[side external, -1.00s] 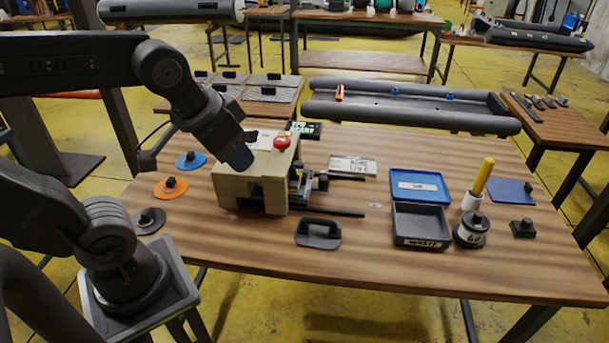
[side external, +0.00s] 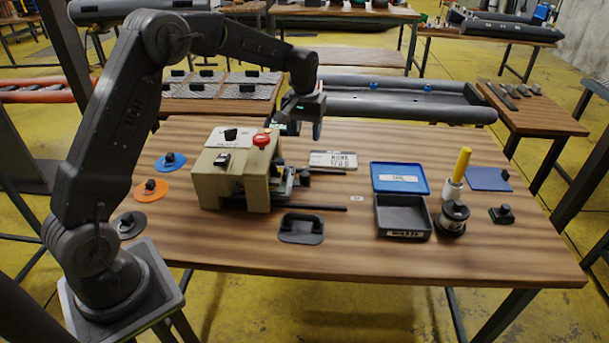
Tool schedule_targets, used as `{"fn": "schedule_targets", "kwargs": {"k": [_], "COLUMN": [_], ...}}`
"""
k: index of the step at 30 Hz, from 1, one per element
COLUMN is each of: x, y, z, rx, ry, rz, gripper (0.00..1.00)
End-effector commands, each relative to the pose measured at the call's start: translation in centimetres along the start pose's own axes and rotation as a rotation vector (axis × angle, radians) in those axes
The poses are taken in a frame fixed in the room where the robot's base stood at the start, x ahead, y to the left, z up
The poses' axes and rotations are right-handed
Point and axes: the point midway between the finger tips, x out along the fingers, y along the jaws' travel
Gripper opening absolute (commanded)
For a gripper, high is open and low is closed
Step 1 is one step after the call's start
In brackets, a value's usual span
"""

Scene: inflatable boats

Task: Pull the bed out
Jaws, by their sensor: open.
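The beige machine (side external: 233,175) stands on the left half of the wooden table. It has a red mushroom button (side external: 261,140) and black knobs on top. A dark metal bed assembly (side external: 284,183) shows at its right opening, with two dark rods (side external: 318,208) reaching to the right. How far the bed sits inside is hidden by the housing. My gripper (side external: 304,112) hangs behind and above the machine's right side, fingers down, open and apart from the bed. Its far finger is partly hidden.
A black handled plate (side external: 301,228) lies in front of the rods. A label plate (side external: 333,160) lies behind them. A black tray (side external: 403,230), blue lid (side external: 399,165), yellow-handled tool (side external: 459,170) and black-topped pot (side external: 453,217) stand to the right. Coloured discs (side external: 150,190) lie left.

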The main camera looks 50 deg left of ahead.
Motion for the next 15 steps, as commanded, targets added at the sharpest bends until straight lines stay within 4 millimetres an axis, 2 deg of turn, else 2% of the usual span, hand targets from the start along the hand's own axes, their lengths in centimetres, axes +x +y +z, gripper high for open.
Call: {"fn": "schedule_targets", "kwargs": {"k": [3, 8, 15], "x": [1.2, 2.6, 7.2], "y": [-0.2, -0.2, -0.2], "z": [-0.7, -0.7, -0.5], "rx": [-0.015, -0.017, -0.015], "ry": [-0.013, -0.016, -0.019], "rz": [-0.004, -0.005, -0.005], "gripper": [0.57, 0.57, 0.57]}}
